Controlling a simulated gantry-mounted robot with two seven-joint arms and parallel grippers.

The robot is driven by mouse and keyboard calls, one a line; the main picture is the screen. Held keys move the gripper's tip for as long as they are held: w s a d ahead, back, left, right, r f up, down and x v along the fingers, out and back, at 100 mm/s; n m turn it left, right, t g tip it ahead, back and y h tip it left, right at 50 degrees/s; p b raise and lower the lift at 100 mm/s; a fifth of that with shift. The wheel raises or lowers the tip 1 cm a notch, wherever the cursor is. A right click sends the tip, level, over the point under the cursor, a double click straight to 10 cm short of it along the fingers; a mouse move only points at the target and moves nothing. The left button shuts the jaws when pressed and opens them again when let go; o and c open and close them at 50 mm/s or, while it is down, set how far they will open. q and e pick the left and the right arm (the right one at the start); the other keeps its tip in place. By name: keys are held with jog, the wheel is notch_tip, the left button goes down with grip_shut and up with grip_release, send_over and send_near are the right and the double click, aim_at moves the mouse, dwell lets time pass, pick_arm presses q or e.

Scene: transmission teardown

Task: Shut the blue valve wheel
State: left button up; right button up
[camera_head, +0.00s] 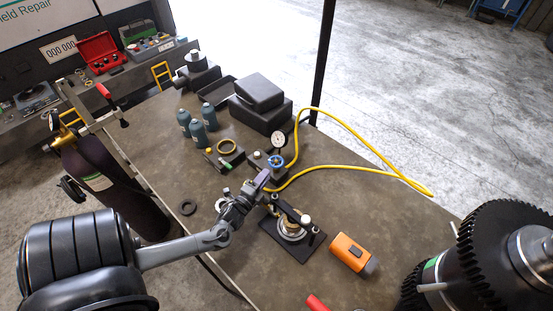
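The blue valve wheel (276,162) is small and sits at the middle of the bench, just below a round white-faced gauge (278,140). A yellow hose (377,176) loops out to the right from beside it. My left gripper (267,174) reaches in from the lower left, with its tip close to the lower left side of the wheel. I cannot tell whether it touches the wheel. Its fingers are too small and too hidden to show whether they are open or shut. My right gripper is not in view.
A black plate with a metal fitting (292,233) stands just below my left gripper. An orange box-shaped tool (347,252) lies to its right. Grey bottles (197,132) and black cases (259,92) stand behind. Large dark gears (500,250) fill the lower right.

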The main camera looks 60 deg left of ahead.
aim_at(276, 161)
pick_arm(q)
jog(key=x, duration=0.9)
jog(key=shift+p, duration=0.3)
